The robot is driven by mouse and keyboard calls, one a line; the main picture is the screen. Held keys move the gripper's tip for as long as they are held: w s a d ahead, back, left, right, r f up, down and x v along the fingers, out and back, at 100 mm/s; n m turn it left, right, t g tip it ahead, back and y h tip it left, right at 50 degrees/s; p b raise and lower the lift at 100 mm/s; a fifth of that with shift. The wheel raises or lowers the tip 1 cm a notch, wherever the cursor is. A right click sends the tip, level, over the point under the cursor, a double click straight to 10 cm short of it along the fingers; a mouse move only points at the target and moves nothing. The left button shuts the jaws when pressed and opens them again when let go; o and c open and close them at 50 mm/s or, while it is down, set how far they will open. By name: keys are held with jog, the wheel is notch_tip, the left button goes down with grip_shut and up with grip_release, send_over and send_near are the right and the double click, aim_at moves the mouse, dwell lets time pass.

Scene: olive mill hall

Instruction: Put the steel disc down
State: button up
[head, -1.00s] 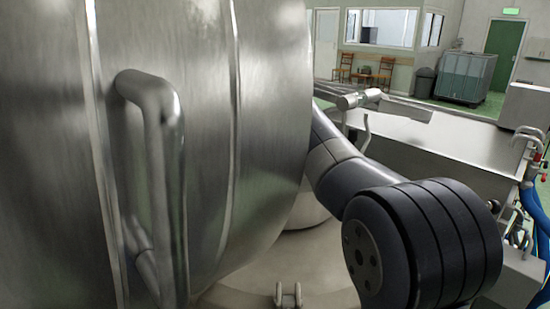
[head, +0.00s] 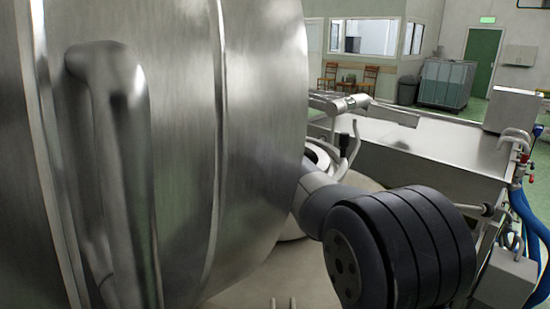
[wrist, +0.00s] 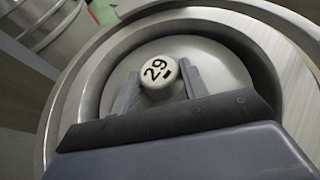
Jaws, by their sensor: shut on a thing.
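In the wrist view my gripper (wrist: 161,82) is shut on a white round knob marked 29 (wrist: 156,70), one finger on each side. The knob stands up from the middle of a round, shallow steel disc (wrist: 215,65). A broad pale ring (wrist: 262,22) surrounds it, with a dark band between. The front of the disc is hidden by my gripper body. I cannot tell whether the disc touches a surface below. In the head view the disc and my fingertips are hidden behind the large steel vessel (head: 255,130).
The vessel with its thick bar handle (head: 125,150) fills the left of the head view, very close. A long steel trough (head: 430,155) stands right of my arm, with blue hoses (head: 530,230) beside it. A green door (head: 482,62) and chairs (head: 370,78) are far behind.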

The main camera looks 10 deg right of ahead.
dwell(0.3)
jog(key=shift+f, duration=0.55)
jog(key=o, duration=1.3)
jog(key=shift+f, duration=0.25)
jog(key=shift+c, duration=0.2)
jog(key=shift+r, duration=0.1)
jog(key=v, duration=0.4)
jog(key=r+v, duration=0.1)
jog(key=v, duration=0.3)
jog(key=shift+w+b, duration=0.15)
jog(key=shift+b, duration=0.25)
